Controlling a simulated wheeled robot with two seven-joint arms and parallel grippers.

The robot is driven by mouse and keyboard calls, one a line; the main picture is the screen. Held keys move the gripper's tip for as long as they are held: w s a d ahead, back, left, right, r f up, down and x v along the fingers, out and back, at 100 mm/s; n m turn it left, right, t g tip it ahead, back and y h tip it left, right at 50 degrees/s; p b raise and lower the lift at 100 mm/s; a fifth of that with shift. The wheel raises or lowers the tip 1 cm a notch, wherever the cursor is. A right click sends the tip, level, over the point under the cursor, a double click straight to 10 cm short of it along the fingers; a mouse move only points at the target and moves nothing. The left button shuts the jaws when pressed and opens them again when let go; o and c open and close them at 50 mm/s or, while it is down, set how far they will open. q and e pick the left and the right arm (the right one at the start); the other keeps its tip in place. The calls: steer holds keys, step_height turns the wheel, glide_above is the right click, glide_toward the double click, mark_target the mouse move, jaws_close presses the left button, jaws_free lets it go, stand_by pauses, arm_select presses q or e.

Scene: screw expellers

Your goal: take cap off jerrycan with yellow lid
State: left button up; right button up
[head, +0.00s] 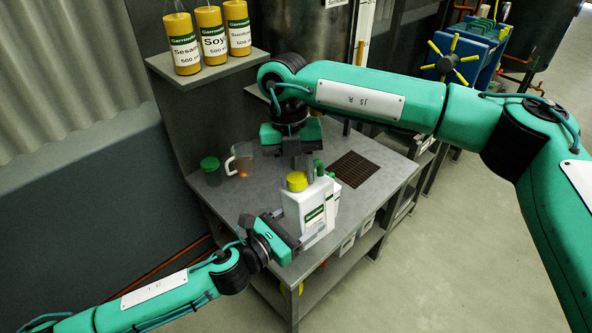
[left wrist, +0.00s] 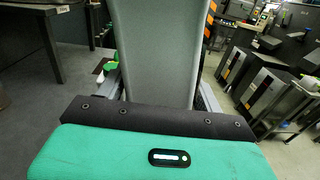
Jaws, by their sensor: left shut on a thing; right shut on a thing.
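The white jerrycan (head: 309,212) stands at the front of the grey table in the head view, with a green label and a yellow lid (head: 297,182) at its top. My left gripper (head: 292,236) is shut on the jerrycan's lower body from the left. In the left wrist view a broad pale surface of the jerrycan (left wrist: 155,50) fills the space between the fingers. My right gripper (head: 300,164) points down from above and is shut at the yellow lid. The neck under the lid is hidden, so I cannot tell whether the lid is seated or lifted.
Another white container with a green top (head: 319,168) stands close behind the jerrycan. A green-lidded jar (head: 209,170) and a clear jug (head: 240,160) stand to the left. A dark grate (head: 356,169) lies at right. Yellow bottles (head: 211,33) stand on a shelf (head: 207,70).

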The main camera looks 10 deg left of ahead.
steer(key=n, duration=1.3)
steer(key=shift+a+n, duration=0.1)
steer(key=shift+n, duration=0.3)
steer(key=o, duration=1.1)
steer(key=shift+w+a+r, duration=0.1)
steer(key=shift+w+r, duration=0.1)
steer(key=shift+r, duration=0.95)
steer(key=shift+w+a+r, duration=0.1)
steer(key=shift+w+r, duration=0.1)
steer(key=shift+r, duration=0.95)
steer(key=shift+c, duration=0.6)
steer(key=shift+w+r+n, duration=0.15)
steer(key=shift+r+n, duration=0.6)
steer(key=shift+n, duration=0.25)
steer(key=shift+r+n, duration=0.5)
steer(key=shift+n, duration=0.4)
steer(key=shift+s+d+f, duration=0.15)
steer(key=shift+s+f, duration=0.05)
steer(key=shift+f, duration=1.1)
steer(key=shift+s+d+f, duration=0.2)
steer(key=shift+s+f, duration=0.05)
steer(key=shift+f, duration=1)
steer(key=shift+s+d+f, duration=0.15)
steer(key=shift+s+f, duration=0.05)
steer(key=shift+f, duration=1.1)
